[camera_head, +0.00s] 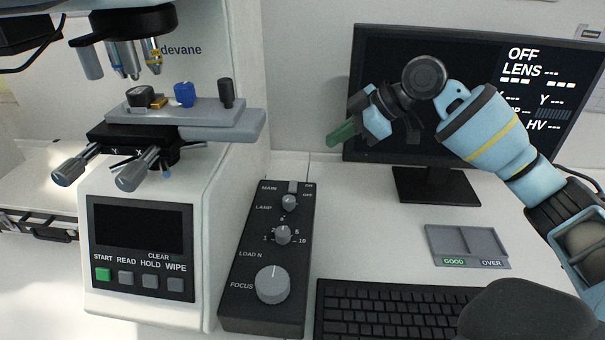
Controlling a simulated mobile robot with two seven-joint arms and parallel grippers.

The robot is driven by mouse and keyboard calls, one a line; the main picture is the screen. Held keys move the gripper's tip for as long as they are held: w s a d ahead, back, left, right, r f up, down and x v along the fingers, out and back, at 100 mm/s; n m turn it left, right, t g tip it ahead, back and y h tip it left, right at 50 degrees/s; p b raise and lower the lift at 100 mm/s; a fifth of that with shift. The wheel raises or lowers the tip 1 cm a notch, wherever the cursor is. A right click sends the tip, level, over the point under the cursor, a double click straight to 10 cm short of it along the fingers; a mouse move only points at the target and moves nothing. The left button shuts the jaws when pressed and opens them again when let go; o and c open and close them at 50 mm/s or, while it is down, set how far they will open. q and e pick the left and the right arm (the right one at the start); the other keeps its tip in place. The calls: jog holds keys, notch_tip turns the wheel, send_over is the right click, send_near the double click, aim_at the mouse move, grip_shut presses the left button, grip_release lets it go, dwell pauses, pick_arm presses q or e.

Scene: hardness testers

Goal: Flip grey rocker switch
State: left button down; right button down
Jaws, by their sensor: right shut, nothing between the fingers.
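The grey rocker switch (293,187) is small and sits at the top of the dark control box (237,262), beside the MAIN label with ON and OFF marks. Its tilt is too small to tell. My right gripper (342,134) has green fingertips and is shut and empty. It hangs in front of the monitor's left edge, above and to the right of the switch, apart from it. My left gripper is not in view.
Lamp (289,203), load (282,236) and focus (273,284) knobs line the box below the switch. The hardness tester (235,165) stands at left. A monitor (372,75) reading OFF, a GOOD/OVER tray (467,246) and a keyboard (390,312) are at right.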

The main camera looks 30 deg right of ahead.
send_over(293, 187)
jog(key=d, duration=0.2)
jog(key=f, duration=0.7)
jog(key=shift+s+d, duration=0.15)
jog(key=shift+s, duration=0.2)
jog(key=f, duration=0.3)
jog(key=shift+w+d+f, duration=0.1)
jog(key=shift+w+d, duration=0.1)
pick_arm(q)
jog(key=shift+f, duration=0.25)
pick_arm(e)
jog(key=shift+w+f, duration=0.1)
jog(key=shift+f, duration=0.3)
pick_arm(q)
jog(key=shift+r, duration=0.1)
